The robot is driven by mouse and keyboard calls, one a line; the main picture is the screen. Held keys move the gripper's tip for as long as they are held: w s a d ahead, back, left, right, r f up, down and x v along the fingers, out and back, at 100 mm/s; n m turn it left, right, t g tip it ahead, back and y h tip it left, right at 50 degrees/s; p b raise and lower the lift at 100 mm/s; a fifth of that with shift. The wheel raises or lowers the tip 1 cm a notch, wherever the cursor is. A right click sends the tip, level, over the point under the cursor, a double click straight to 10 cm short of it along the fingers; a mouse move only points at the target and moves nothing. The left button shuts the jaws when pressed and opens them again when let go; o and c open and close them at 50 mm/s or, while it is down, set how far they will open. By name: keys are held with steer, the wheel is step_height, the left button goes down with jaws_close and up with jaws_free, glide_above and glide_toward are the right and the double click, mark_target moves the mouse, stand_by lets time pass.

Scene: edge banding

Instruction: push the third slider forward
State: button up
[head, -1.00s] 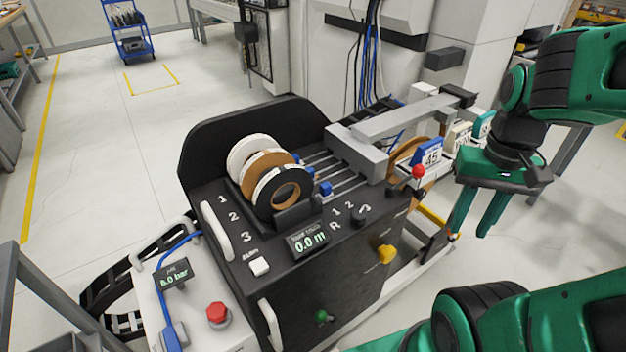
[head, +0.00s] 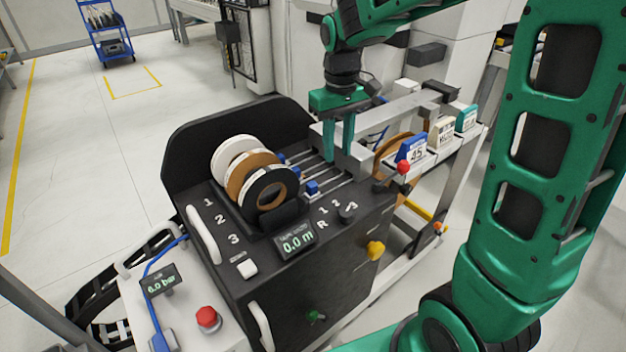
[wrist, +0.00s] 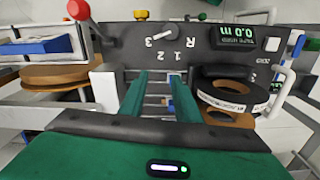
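The third slider, nearest the front, has a blue block (head: 312,187) at the near end of its rail, beside the black tape reel (head: 268,190). The first slider's blue block (head: 282,158) shows farther back; the middle one is mostly hidden by the reels. My gripper (head: 337,158) points down over the rails, to the right of the third block and apart from it. Its two green fingers (wrist: 157,78) are spread with a gap between them. Whether the fingertips touch the rails or the grey crossbar is unclear.
A grey crossbar (head: 366,163) stands close to the fingers on the right. A red-knobbed lever (head: 403,168) and a blue label block marked 45 (head: 411,149) stand farther right. The panel display (head: 297,241) and black knob (head: 347,213) are in front.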

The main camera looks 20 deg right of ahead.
steer(key=n, duration=0.2)
glide_above(311, 183)
steer(key=f, duration=0.2)
step_height(311, 183, down, 10)
steer(key=shift+f, duration=0.15)
jaws_close()
